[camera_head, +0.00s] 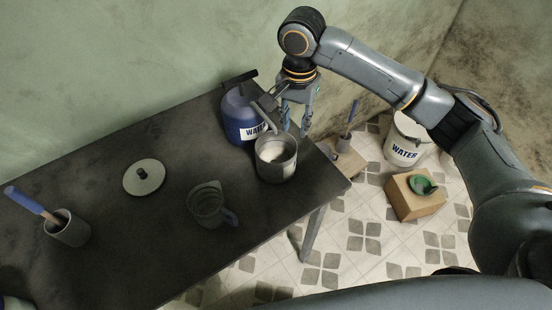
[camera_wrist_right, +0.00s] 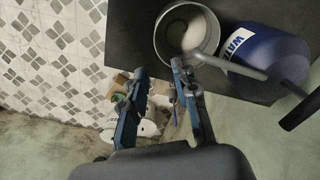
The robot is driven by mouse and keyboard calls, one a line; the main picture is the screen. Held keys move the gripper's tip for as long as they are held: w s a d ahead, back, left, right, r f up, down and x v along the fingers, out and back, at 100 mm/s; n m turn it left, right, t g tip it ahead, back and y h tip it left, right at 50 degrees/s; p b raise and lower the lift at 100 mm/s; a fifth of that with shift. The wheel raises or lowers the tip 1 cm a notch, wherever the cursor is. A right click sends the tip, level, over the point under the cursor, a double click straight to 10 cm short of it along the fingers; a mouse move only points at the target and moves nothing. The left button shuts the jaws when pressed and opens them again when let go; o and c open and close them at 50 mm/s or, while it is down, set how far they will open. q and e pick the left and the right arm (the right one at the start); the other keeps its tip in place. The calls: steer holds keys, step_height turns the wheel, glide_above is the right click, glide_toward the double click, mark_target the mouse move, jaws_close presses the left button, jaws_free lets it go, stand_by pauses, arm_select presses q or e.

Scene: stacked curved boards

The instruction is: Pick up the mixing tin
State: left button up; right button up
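The mixing tin, a grey metal pot with pale contents (camera_head: 276,170), stands upright near the right end of the dark table. My right gripper (camera_head: 297,133) is just behind and right of the tin, fingers pointing down, apart and empty. In the right wrist view, the tin (camera_wrist_right: 209,48) lies beyond the fingertips of my right gripper (camera_wrist_right: 160,68), and the fingers appear not to touch it. My left gripper is not in view.
A blue water container (camera_head: 238,117) stands close behind the tin. A clear jug (camera_head: 207,205), a round lid (camera_head: 144,178) and a cup with a blue-handled tool (camera_head: 70,230) are on the table (camera_head: 130,265). A white bucket (camera_head: 402,150) and a cardboard box (camera_head: 408,203) stand on the floor.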

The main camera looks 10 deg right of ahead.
mark_target(295, 157)
steer(key=f, duration=0.4)
steer(key=f+p, duration=0.1)
steer(key=f, duration=0.3)
steer(key=f+p, duration=0.1)
steer(key=f, duration=0.3)
steer(key=shift+s+d+f, duration=0.2)
steer(key=shift+d+f, duration=0.15)
steer(key=shift+f, duration=0.2)
jaws_close()
